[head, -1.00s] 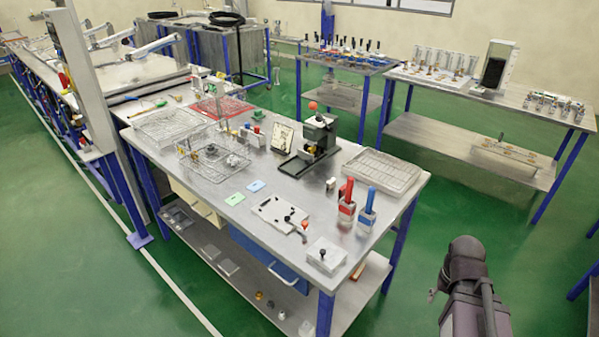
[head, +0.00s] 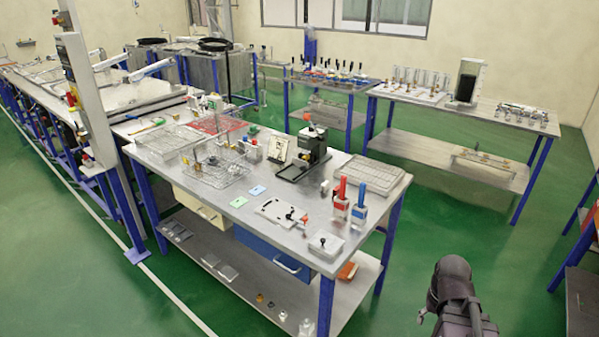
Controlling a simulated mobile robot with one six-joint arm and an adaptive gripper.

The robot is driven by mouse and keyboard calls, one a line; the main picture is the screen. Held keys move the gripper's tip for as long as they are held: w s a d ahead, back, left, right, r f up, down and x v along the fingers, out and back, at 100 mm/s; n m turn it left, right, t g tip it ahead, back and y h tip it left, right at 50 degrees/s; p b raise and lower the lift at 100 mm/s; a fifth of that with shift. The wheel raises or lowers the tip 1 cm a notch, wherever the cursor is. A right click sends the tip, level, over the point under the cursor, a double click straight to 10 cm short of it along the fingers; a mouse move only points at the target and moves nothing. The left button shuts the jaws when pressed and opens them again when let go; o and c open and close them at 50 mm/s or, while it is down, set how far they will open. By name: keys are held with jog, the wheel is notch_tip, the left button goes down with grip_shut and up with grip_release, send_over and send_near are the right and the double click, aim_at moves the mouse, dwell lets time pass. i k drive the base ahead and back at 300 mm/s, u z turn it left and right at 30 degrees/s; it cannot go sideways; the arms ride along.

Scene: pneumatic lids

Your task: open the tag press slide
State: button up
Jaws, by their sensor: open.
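A dark part of my arm (head: 455,295) shows at the bottom right, over the floor and well apart from the table. My gripper's fingers do not show.
A wire rack (head: 369,174) sits right of the press, with red (head: 341,201) and blue (head: 360,204) handled tools in front. A white plate (head: 281,212) and a wire basket (head: 217,170) are on the same table (head: 212,210). Green floor (head: 440,225) is clear between table and arm.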

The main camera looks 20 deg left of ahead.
aim_at(298, 162)
jog(key=z, duration=0.9)
jog(key=i, duration=1)
jog(key=u, duration=4.65)
jog(key=i, duration=0.1)
jog(key=z, duration=2.95)
